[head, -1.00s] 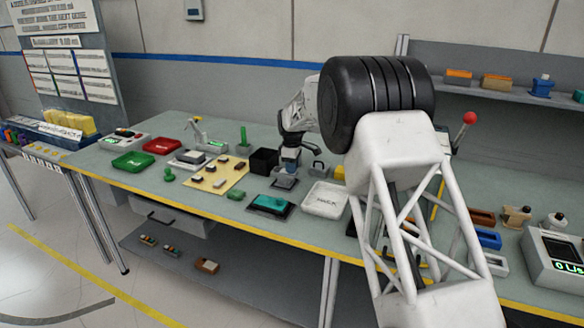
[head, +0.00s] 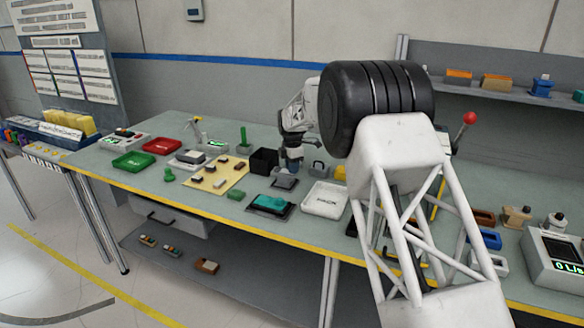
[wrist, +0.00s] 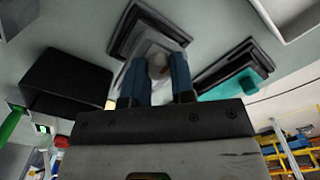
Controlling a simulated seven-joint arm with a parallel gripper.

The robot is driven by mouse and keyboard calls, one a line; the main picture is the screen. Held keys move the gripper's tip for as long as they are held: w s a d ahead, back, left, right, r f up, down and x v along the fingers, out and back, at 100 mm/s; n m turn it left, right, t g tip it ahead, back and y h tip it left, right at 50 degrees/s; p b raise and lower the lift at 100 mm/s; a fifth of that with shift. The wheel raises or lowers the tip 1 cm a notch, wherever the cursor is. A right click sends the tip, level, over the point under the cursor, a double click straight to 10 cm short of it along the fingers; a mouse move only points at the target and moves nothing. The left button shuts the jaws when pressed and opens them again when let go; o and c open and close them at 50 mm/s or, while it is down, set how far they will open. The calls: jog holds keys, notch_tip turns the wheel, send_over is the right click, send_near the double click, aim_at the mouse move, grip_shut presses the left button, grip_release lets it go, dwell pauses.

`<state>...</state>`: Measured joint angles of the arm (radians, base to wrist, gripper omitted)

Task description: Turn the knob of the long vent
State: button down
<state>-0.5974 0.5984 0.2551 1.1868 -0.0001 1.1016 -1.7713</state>
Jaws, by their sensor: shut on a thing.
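A dark grey, flat unit with stepped edges, seemingly the long vent (wrist: 124,38), lies on the bench under my gripper; it also shows in the head view (head: 284,183). My gripper (wrist: 158,75) has blue fingers, one on each side of a small pale knob (wrist: 157,62) on this unit, and is shut on it. The fingers cover the knob's sides, so its turn angle cannot be read. In the head view my gripper (head: 292,165) points down at the unit and the knob is hidden.
A black open box (wrist: 65,82) stands close on the left of my gripper. A teal piece on a black base (head: 270,203) lies close on the right in the wrist view. A white tray (head: 325,200) and a tan board with small parts (head: 215,176) are nearby.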

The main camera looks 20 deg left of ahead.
dwell(0.3)
jog(key=c, duration=0.9)
grip_release()
jog(key=shift+c, duration=0.2)
jog(key=shift+r, duration=0.15)
jog(key=shift+r, duration=3.8)
jog(key=shift+d, duration=0.1)
